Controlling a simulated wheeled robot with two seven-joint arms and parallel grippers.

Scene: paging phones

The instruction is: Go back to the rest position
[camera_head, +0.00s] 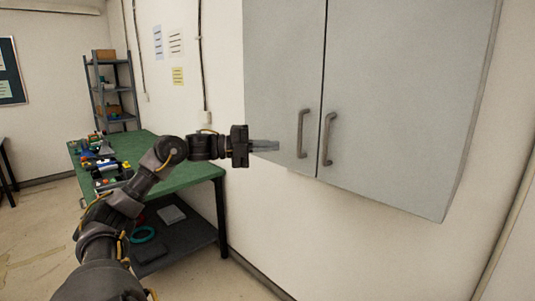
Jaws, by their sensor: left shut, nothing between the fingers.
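My left gripper (265,146) is shut and empty. Its arm comes up from the bottom left, and the gripper points right toward the grey wall cabinet (410,90). The fingertips overlap the lower left part of the cabinet's left door in the picture, left of the door handles (302,134). I cannot tell whether they touch the door. Both cabinet doors look closed. My right gripper is not in view.
A green-topped workbench (140,148) with several small items stands on the left, with a lower shelf (185,238). A shelf rack (110,92) stands behind it. Papers (157,42) hang on the wall. Bare floor (40,235) shows at the lower left.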

